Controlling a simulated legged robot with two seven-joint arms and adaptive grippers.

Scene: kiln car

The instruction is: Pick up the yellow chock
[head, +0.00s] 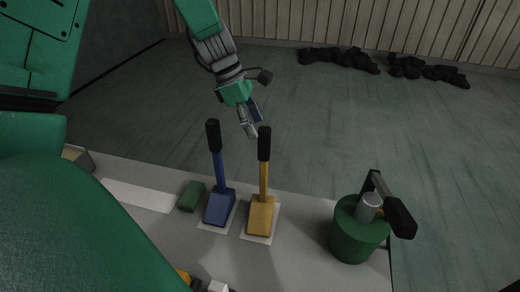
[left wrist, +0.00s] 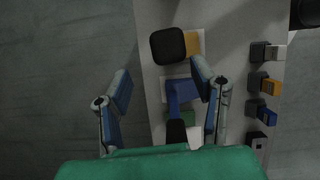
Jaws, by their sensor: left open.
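The yellow chock (head: 261,213) is a wedge with an upright yellow stem and a black grip, standing on a pale square on the grey surface. In the left wrist view its black grip (left wrist: 168,46) hides much of the yellow wedge (left wrist: 194,43). My left gripper (head: 252,121) is open and empty, above and behind the chocks, close to the black grip in the head view. In the left wrist view its fingers (left wrist: 162,86) are spread, with the yellow chock beyond the tips. My right gripper is not in view.
A blue chock (head: 219,207) with a black grip stands just left of the yellow one; it also shows between my fingers (left wrist: 180,92). A green block (head: 191,196) lies left of it. A green canister (head: 357,232) with a handle stands right. Small coloured blocks (left wrist: 265,84) line one edge.

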